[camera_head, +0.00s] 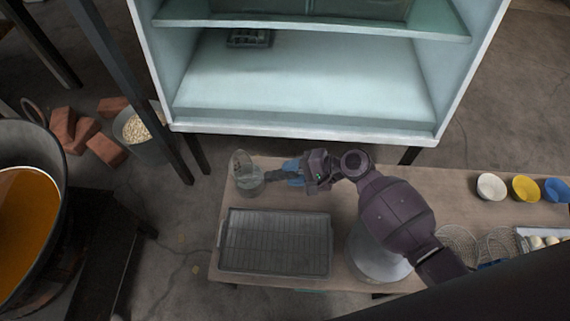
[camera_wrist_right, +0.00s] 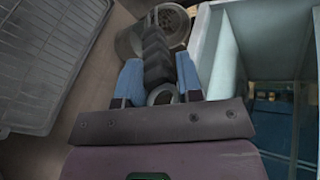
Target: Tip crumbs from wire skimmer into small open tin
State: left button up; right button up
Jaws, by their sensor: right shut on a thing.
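My right gripper (camera_head: 290,173) is shut on the dark handle of the wire skimmer (camera_head: 240,161). In the right wrist view the dark ribbed handle (camera_wrist_right: 157,60) lies between my blue fingers (camera_wrist_right: 158,85), and a round, perforated head (camera_wrist_right: 173,20) shows beyond it. The skimmer's head appears tilted, at or just above the small open tin (camera_head: 250,188) at the table's back left. The tin's grey rim seems to show beside the head in the wrist view (camera_wrist_right: 128,43). I cannot tell whether they touch, and no crumbs can be made out. My left gripper is out of view.
A wire rack on a tray (camera_head: 275,243) lies in front of the tin on the wooden table (camera_head: 440,190). A large metal bowl (camera_head: 376,258) stands under my right arm. White, yellow and blue cups stand at right. A pale cabinet (camera_head: 300,95) rises behind.

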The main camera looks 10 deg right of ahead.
pick_arm(q)
jog(key=b, duration=0.2)
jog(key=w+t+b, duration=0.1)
jog(key=b, duration=0.1)
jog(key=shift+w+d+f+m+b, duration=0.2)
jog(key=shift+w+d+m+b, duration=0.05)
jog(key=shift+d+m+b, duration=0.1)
pick_arm(e)
jog(key=d+f+y, duration=0.1)
jog(key=s+d+f+t+y, duration=0.1)
jog(key=f, duration=0.1)
jog(key=shift+d+f, duration=0.1)
jog(key=shift+d, duration=0.05)
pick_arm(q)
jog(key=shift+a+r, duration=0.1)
pick_arm(e)
jog(key=shift+w+r, duration=0.1)
jog(key=shift+r, duration=0.1)
dwell(0.3)
